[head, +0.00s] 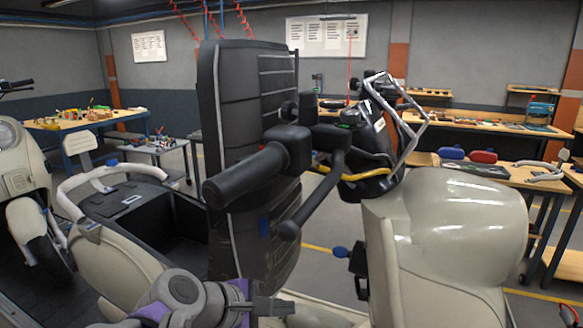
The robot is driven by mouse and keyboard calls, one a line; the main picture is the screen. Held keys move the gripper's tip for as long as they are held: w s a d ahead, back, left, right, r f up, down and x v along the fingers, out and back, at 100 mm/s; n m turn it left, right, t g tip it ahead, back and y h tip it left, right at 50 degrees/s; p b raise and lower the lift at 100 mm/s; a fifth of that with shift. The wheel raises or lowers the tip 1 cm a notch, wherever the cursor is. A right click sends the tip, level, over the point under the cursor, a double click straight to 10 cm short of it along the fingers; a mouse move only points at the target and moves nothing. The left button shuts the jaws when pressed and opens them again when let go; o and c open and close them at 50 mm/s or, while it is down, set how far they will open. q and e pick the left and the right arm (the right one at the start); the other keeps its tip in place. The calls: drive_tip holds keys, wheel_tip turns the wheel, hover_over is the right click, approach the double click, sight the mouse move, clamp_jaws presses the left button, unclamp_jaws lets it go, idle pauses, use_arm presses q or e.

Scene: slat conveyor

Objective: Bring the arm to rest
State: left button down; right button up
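My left arm comes in at the bottom, grey with a purple band. Its gripper (275,307) is at the bottom edge, below the tall black ribbed panel and left of the cream scooter body (460,225). The fingers are small, dark and partly cut off, so I cannot tell whether they are open or shut. I see nothing clearly held in them. My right gripper is not in view.
The tall black panel (235,100) stands close in front, with a black handlebar grip (240,175) across it. A cream scooter with an open compartment (130,205) is at left. Workbenches (490,125) line the back. Some grey floor shows at right.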

use_arm(q)
drive_tip(key=s+a+f+m+y, duration=0.2)
drive_tip(key=s+a+f+m, duration=0.3)
drive_tip(key=f, duration=0.3)
drive_tip(key=s+a+f+m+g+y, duration=0.1)
drive_tip(key=s+a+f+m+y, duration=0.2)
drive_tip(key=s+a+f+m, duration=0.2)
drive_tip(key=s+a+f+m+y, duration=0.3)
drive_tip(key=s+a+f+m, duration=0.3)
drive_tip(key=f, duration=0.5)
drive_tip(key=shift+s+f+g+p, duration=0.15)
drive_tip(key=shift+s+g+p, duration=0.15)
drive_tip(key=shift+s, duration=0.5)
